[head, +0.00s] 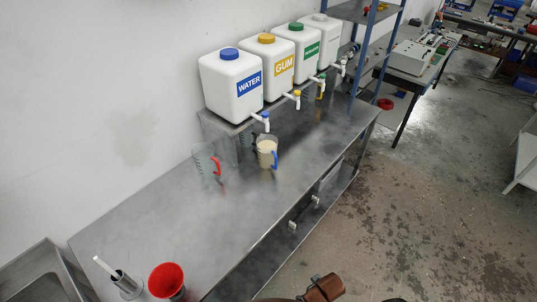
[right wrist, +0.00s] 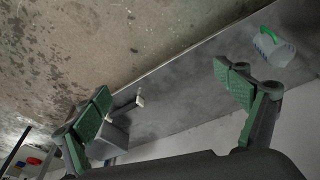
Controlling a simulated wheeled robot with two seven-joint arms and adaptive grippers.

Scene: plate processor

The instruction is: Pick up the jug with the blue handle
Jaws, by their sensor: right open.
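The jug with the blue handle (head: 265,147) stands upright on the steel bench in the head view, below the water container's tap. It holds something cream-coloured, and its blue handle faces right. My right gripper (right wrist: 163,82) is open and empty in the right wrist view, its green-padded fingers wide apart. The blue-handled jug cannot be made out in that view. My left gripper is not in view.
A clear jug with a red handle (head: 207,162) stands left of the blue-handled one. White containers, including water (head: 226,92) and gum (head: 281,74), line the raised shelf behind. A red funnel-like vessel (head: 166,279) stands at the near end. The bench (head: 170,215) is clear between.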

